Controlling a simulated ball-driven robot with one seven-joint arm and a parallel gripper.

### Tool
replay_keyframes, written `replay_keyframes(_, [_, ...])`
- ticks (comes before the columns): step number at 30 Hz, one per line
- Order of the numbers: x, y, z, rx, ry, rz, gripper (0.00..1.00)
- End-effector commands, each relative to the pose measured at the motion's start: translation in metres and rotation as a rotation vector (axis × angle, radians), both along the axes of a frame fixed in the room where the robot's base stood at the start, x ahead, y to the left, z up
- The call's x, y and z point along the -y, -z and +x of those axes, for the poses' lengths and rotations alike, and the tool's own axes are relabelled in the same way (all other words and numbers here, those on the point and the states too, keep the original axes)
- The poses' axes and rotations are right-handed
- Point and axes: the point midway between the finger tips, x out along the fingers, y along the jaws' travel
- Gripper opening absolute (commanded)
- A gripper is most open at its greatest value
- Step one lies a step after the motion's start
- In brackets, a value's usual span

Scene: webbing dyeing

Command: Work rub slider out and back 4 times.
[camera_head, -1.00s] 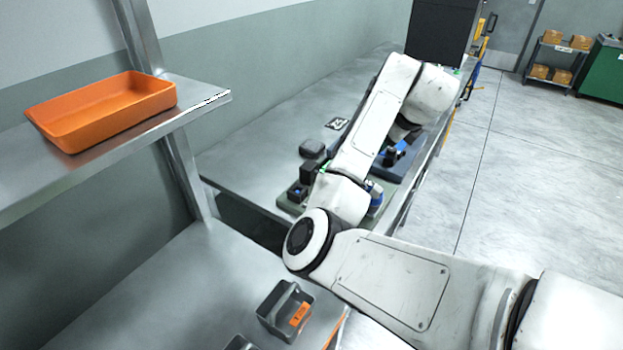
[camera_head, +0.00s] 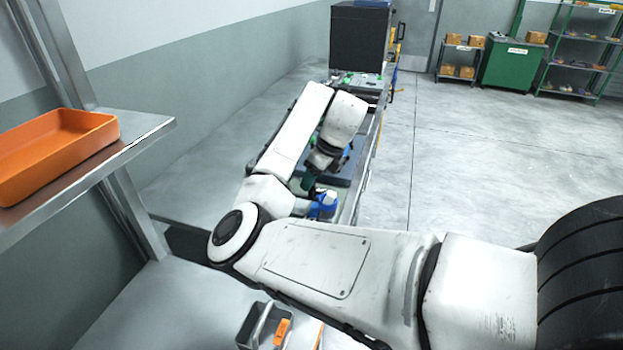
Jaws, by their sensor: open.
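My gripper (camera_head: 318,163) is a small dark shape at the far end of my white arm, low over the far bench. It is open, but its fingertips are small and partly hidden. A dark blue base plate (camera_head: 346,173) lies on the bench just right of and beneath it. I cannot make out the rub slider with certainty, as my arm and gripper cover much of that spot. I cannot tell whether the gripper touches anything.
A blue and white item (camera_head: 325,203) stands near the bench's front edge, beside my arm. A black cabinet (camera_head: 358,40) stands at the bench's far end. An orange tray (camera_head: 60,150) sits on the left shelf. A grey caddy (camera_head: 262,325) is in front. The right floor is open.

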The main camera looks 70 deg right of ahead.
Motion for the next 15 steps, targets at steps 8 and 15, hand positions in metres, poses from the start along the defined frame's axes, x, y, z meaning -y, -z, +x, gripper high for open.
replay_keyframes(8, [0.001, 0.015, 0.007, 0.001, 0.0, 0.0, 0.54])
replay_keyframes(15, [0.001, 0.016, 0.007, 0.001, 0.0, 0.0, 0.53])
